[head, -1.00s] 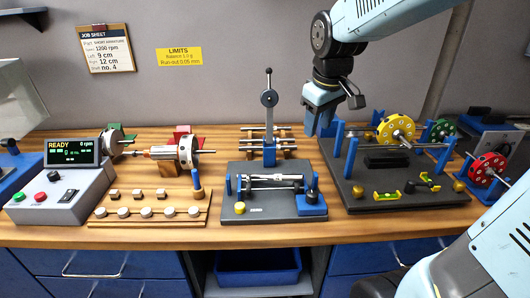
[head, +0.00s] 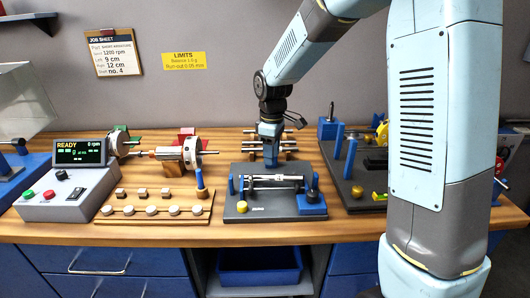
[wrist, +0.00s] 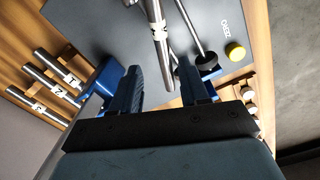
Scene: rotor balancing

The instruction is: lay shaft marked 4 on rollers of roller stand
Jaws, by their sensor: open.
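A dark grey stand (head: 238,214) with blue supports stands at the table's middle front. I take it for the roller stand. A silver shaft (head: 272,178) lies across it; the wrist view shows this shaft (wrist: 161,45) with a dark mark that I cannot read surely. My gripper (head: 269,158) is open, pointing down above the stand's back edge. In the wrist view its fingers (wrist: 158,85) are apart, the shaft's end showing between them.
The stand carries a yellow knob (head: 241,207). A balancing machine (head: 190,152) and a board of small weights (head: 150,222) are at left. A dark board with blue posts (head: 350,198) is at right, partly covered by my arm.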

